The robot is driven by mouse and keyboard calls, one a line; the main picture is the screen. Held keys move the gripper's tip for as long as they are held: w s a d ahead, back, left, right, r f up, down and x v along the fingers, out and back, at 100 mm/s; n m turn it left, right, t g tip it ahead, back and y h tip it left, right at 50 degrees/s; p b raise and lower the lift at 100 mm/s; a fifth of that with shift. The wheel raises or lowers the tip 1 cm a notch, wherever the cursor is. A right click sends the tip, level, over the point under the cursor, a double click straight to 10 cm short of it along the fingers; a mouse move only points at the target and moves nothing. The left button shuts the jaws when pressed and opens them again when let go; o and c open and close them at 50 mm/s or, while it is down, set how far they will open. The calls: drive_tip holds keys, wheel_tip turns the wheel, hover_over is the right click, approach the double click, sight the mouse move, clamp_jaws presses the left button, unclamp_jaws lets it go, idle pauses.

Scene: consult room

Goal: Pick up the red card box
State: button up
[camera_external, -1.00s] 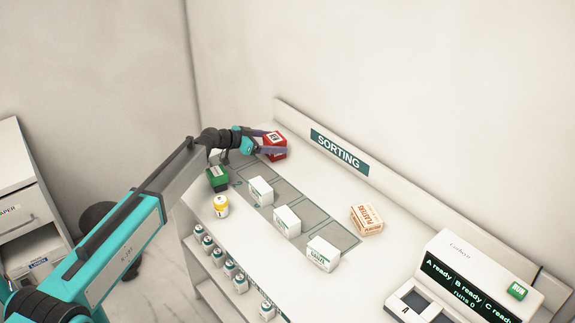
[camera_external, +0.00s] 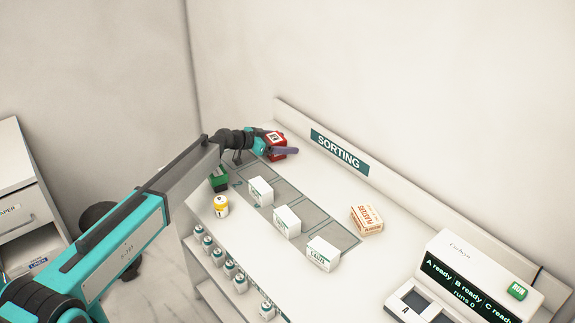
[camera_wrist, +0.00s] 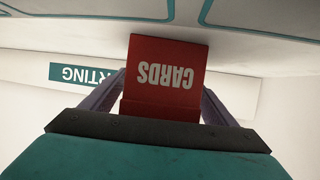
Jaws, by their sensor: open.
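The red card box (camera_external: 275,139) stands at the far end of the white sorting counter, near the back wall. In the wrist view the card box (camera_wrist: 165,75) shows upside down with the word CARDS, between the two fingers. My gripper (camera_external: 284,148) is at the box with one purple finger along its near side; the other finger is mostly hidden in the external view. In the wrist view my gripper (camera_wrist: 163,100) is open, with one finger on each side of the box. Whether either finger touches the box I cannot tell.
A green box (camera_external: 219,179) and a yellow-and-white jar (camera_external: 221,206) stand below my arm. Several white boxes (camera_external: 287,221) sit along grey marked areas. A plasters box (camera_external: 367,219) lies farther right, before the machine (camera_external: 470,275). The SORTING back ledge (camera_external: 340,151) runs behind.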

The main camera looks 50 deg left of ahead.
idle(0.5)
drive_tip(key=c, duration=1.2)
drive_tip(key=shift+r, duration=0.15)
drive_tip(key=shift+c, duration=0.2)
wheel_tip(320, 180, up, 10)
drive_tip(key=b, duration=0.3)
